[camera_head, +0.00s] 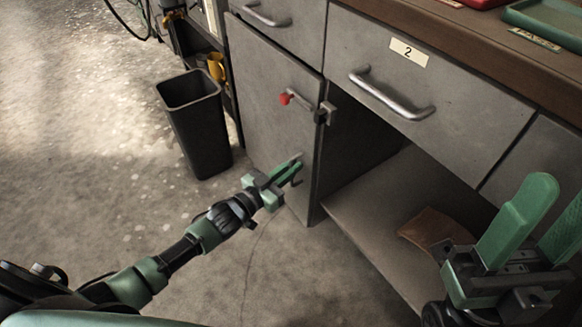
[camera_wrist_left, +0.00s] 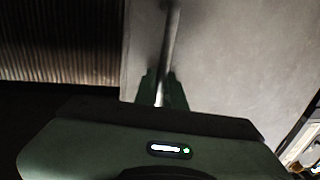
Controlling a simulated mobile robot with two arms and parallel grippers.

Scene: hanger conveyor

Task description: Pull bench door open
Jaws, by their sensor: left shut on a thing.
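The bench door (camera_head: 265,105) is the grey panel on the left of the bench, below a drawer. A red knob (camera_head: 285,98) and a metal latch (camera_head: 325,112) sit near its upper right edge. My left gripper (camera_head: 291,170) is low at the door's right side, shut on the door handle. In the left wrist view the handle (camera_wrist_left: 171,40) is a metal bar running between the green fingers. Most of the handle is hidden by the gripper in the head view. I cannot tell whether the door is ajar. My right gripper (camera_head: 542,218) is open and empty at the lower right.
A black bin (camera_head: 195,120) stands on the floor left of the door. Right of the door is an open compartment with a brown piece (camera_head: 435,228) on its floor. A drawer labelled 2 (camera_head: 425,85) is above it. Floor before the door is clear except for my arm.

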